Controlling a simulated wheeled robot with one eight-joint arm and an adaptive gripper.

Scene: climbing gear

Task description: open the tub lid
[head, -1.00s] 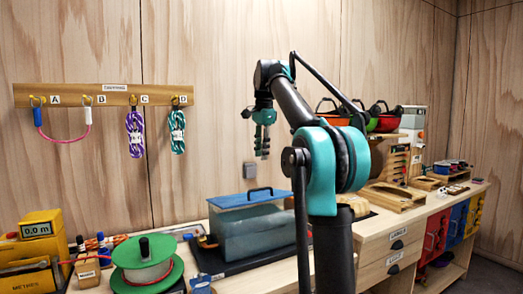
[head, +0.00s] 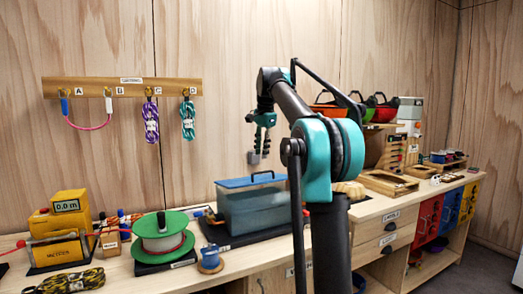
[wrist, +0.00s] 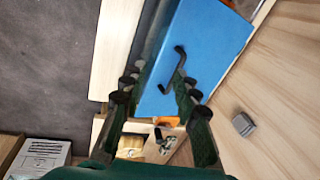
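The tub (head: 255,212) is a see-through blue-grey box on a dark mat on the bench. Its flat blue lid (head: 235,184) is on it, with a dark bar handle (head: 262,174) on top. My gripper (head: 261,150) hangs above the lid, apart from it, with its fingers pointing down. In the wrist view, my gripper (wrist: 157,88) is open and empty. The blue lid (wrist: 210,45) shows beyond the fingers, with the handle (wrist: 172,72) seen between them, near the right finger.
A green spool (head: 162,240) and a blue reel (head: 209,258) stand left of the tub. A yellow meter box (head: 62,228) is farther left. Rope coils hang on a wall rack (head: 120,88). Helmets (head: 383,109) and wooden trays (head: 388,183) are right of my arm.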

